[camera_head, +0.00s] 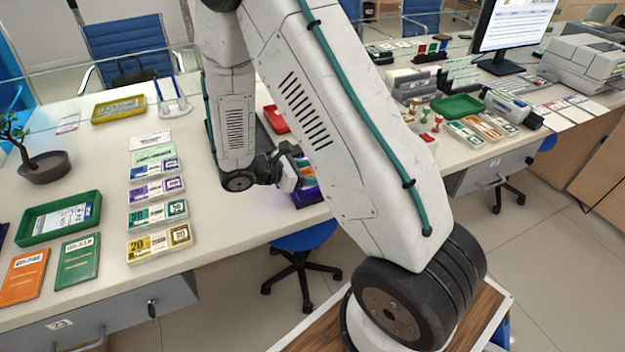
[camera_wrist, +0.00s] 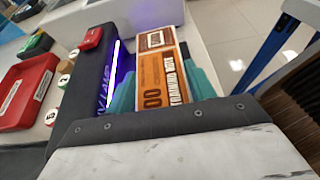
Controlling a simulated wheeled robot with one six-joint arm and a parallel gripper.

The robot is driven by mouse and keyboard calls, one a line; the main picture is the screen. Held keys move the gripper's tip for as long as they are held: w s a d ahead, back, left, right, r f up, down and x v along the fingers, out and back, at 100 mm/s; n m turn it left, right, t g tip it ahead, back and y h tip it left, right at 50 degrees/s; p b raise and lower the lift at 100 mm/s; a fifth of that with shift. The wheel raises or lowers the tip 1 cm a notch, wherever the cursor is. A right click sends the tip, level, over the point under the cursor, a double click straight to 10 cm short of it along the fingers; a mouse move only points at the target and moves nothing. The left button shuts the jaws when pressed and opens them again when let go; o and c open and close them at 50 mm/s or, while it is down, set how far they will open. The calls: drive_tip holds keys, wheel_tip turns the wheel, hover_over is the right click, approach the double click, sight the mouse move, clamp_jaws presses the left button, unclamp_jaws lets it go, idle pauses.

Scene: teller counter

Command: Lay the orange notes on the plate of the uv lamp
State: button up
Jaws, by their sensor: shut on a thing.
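My gripper (camera_wrist: 164,88) is shut on the orange notes (camera_wrist: 163,66), a flat bundle with brown and white print, held between its teal fingers in the wrist view. The uv lamp (camera_wrist: 85,85) is a dark body with a glowing violet tube (camera_wrist: 117,68), just left of the notes. Its plate is mostly hidden by the notes and fingers, and I cannot tell whether the notes touch it. In the head view my gripper (camera_head: 289,176) is near the counter's front edge, partly hidden by my arm, beside a violet-lit patch of the lamp (camera_head: 308,196).
A red tray (camera_wrist: 24,92) and several numbered round pieces (camera_wrist: 65,82) lie left of the lamp. In the head view, several note bundles (camera_head: 157,213) form a column on the left counter, near a green tray (camera_head: 58,217). A blue chair (camera_head: 303,240) stands below the edge.

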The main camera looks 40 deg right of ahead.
wheel_tip(320, 180, down, 3)
drive_tip(key=shift+r, duration=0.1)
drive_tip(key=o, duration=1)
